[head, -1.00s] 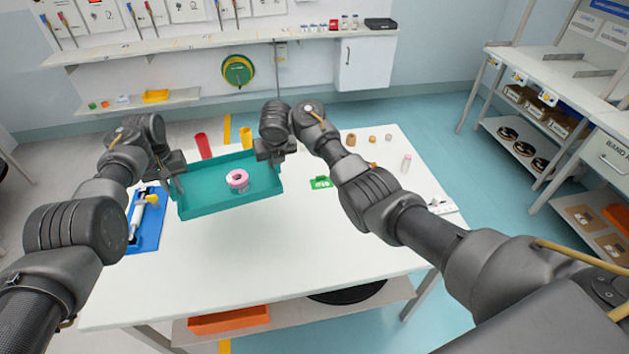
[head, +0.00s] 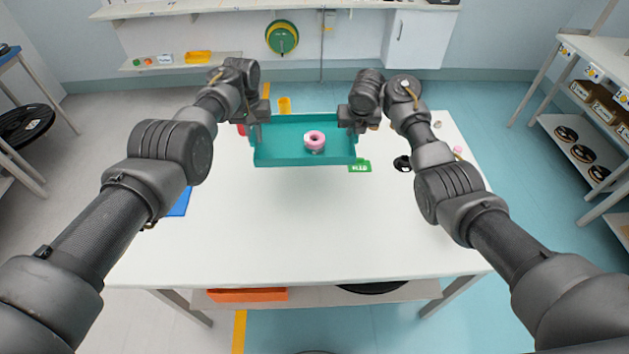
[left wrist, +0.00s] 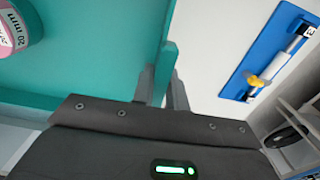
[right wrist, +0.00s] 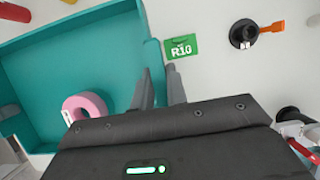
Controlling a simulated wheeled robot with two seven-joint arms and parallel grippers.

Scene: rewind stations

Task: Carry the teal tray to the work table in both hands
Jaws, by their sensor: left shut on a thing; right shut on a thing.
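The teal tray (head: 285,158) is over the back part of the white work table (head: 300,228), with a pink tape roll (head: 314,138) inside it. The roll also shows in the left wrist view (left wrist: 18,35), marked 20 mm. My left gripper (head: 258,128) is shut on the tray's left wall, and my right gripper (head: 356,126) is shut on its right wall. In both wrist views the wall runs between the fingers. The tray looks about level. Its gap to the table top is hard to judge.
A green R10 card (right wrist: 181,47) lies beside the tray's right end. A black round piece (head: 402,163) is further right. A blue board (left wrist: 270,55) with a white and yellow tool lies to the left. A yellow cup (head: 285,105) stands behind the tray. The front of the table is clear.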

